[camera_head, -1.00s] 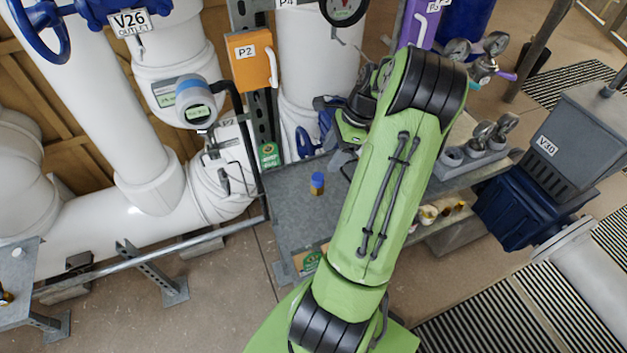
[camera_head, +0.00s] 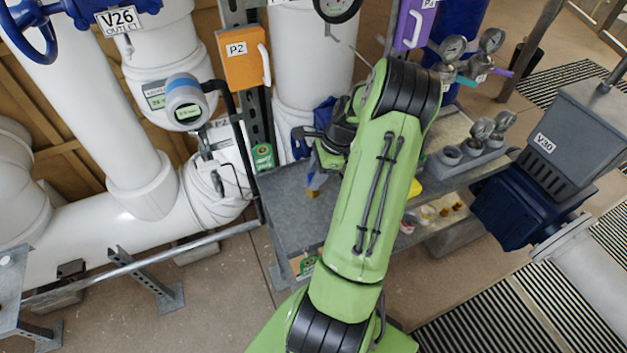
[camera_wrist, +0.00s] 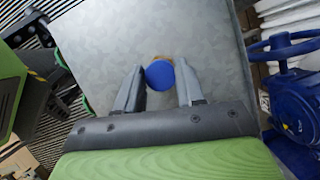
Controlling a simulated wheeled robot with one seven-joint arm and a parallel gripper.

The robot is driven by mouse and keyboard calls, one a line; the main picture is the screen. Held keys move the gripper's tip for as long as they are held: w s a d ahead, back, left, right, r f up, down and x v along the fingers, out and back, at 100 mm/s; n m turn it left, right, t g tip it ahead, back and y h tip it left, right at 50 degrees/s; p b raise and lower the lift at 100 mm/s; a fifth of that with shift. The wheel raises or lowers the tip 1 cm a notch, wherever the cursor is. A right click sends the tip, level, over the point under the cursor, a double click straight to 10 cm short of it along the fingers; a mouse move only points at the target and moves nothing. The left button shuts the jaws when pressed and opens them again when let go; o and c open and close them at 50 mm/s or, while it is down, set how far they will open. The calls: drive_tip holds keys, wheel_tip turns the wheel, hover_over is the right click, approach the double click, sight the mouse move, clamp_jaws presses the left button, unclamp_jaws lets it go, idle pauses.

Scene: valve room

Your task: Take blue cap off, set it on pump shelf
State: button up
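The blue cap (camera_wrist: 160,75) shows from above in the wrist view, round, on top of a small brown bottle (camera_wrist: 163,57) that is mostly hidden beneath it. In the head view the brown bottle (camera_head: 313,192) stands on the grey metal shelf (camera_head: 285,225), and my gripper covers most of the cap. My gripper (camera_wrist: 160,82) is open, with one finger on each side of the cap; the left finger is close to it and a gap shows at the right. Its fingers (camera_head: 318,176) also show at the bottle in the head view.
The orange P2 box (camera_head: 243,58) and white pipes stand behind the shelf. A green-labelled container (camera_head: 263,157) is at the shelf's back left. Gauges (camera_head: 483,128) in a grey holder stand to the right. The shelf's front left is clear.

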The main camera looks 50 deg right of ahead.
drive_tip(key=shift+c, duration=1.3)
wheel_tip(320, 180, up, 10)
drive_tip(key=p, duration=0.2)
